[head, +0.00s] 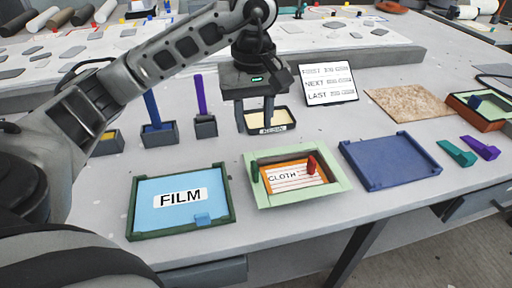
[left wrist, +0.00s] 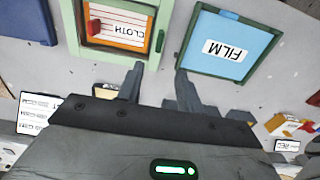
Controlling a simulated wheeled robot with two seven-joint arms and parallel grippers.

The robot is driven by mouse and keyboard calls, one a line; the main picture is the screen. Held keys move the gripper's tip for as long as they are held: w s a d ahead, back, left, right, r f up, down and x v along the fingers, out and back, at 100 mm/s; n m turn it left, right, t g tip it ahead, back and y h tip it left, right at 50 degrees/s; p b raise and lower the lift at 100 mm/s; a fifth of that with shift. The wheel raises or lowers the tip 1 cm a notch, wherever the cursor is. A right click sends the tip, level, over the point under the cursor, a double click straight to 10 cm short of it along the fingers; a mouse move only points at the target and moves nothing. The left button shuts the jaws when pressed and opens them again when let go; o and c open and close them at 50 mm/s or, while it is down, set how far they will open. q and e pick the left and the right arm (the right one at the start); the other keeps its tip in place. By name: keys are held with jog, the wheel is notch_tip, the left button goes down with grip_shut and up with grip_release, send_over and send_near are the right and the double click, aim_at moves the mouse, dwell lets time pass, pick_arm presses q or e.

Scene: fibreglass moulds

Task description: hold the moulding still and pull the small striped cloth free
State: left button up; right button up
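The small striped cloth (head: 297,180), white with red lines and marked CLOTH, lies inside an orange-edged moulding (head: 287,167) in a pale green frame (head: 335,186) at the front middle. A red upright piece (head: 312,164) stands at its right side. A dark green piece stands at the left side. In the left wrist view the cloth (left wrist: 121,28) shows upside down at top left. My left gripper (head: 255,118) points down behind the frame, by the resin tray, apart from the cloth. Its fingers (left wrist: 160,68) are spread with nothing between them. My right gripper is out of view.
A blue FILM tray (head: 150,196) is left of the frame and an empty blue tray (head: 385,162) is right. A resin tray (head: 282,118) is by my left gripper. Brushes in pots stand behind left; a sign (head: 328,83) is behind. Bare table lies between.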

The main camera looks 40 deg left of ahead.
aim_at(255, 166)
pick_arm(q)
notch_tip(255, 166, down, 14)
jog(key=shift+f+p, duration=0.1)
jog(key=shift+p, duration=0.4)
grip_shut()
dwell(0.8)
